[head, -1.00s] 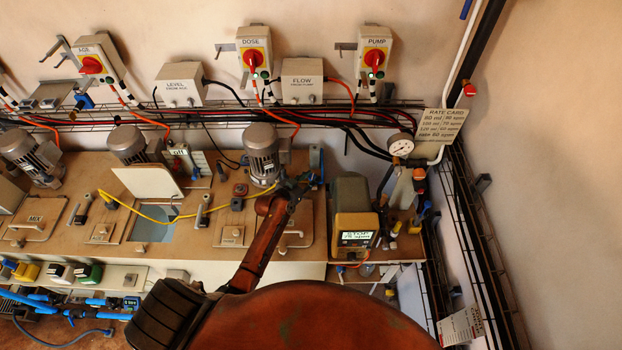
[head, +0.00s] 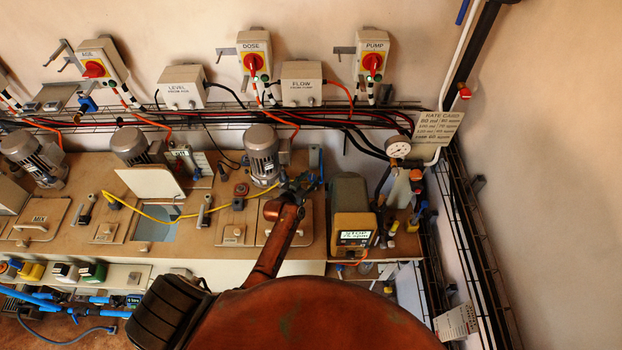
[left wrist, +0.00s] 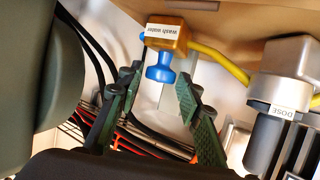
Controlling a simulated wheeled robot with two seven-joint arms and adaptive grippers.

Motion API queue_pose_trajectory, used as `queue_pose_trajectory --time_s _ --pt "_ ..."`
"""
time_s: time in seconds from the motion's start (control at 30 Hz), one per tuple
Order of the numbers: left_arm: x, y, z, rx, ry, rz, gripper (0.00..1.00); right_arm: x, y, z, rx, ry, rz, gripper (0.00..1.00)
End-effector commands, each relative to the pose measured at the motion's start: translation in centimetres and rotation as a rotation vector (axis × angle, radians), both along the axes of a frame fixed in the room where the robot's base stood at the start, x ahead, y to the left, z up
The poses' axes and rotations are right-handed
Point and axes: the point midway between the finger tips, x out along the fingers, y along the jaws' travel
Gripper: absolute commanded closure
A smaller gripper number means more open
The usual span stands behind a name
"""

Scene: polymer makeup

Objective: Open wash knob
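The wash knob (left wrist: 161,68) is blue and sits on a brass-coloured block (left wrist: 167,36) labelled "wash water", seen upside down in the left wrist view. A yellow hose leaves the block. My left gripper (left wrist: 157,92) is open, with one green-padded finger on each side of the knob's line. The knob shows in the gap near the fingertips, and I see no contact. In the head view my left gripper (head: 300,186) is at the back of the bench, by a blue part (head: 316,160) that may be the knob. My right gripper is not in view.
A motor (head: 262,155) labelled DOSE in the left wrist view stands close to the left gripper. A pump unit (head: 350,205) with a lit display stands on its other side. Cables and a wire tray (head: 350,110) run behind. An open hatch lid (head: 150,183) stands further left.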

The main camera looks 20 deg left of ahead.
Motion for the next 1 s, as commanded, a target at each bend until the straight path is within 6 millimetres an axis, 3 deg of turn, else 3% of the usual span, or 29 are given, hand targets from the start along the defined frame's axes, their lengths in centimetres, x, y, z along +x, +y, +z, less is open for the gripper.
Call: queue_pose_trajectory --time_s 0.47,1.0 --pt "-0.5 0.0 0.2 0.001 0.000 -0.001 0.58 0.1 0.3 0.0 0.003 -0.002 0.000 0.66" --pt "-9.4 0.7 3.9 0.002 0.001 -0.001 0.58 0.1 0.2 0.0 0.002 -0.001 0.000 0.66"
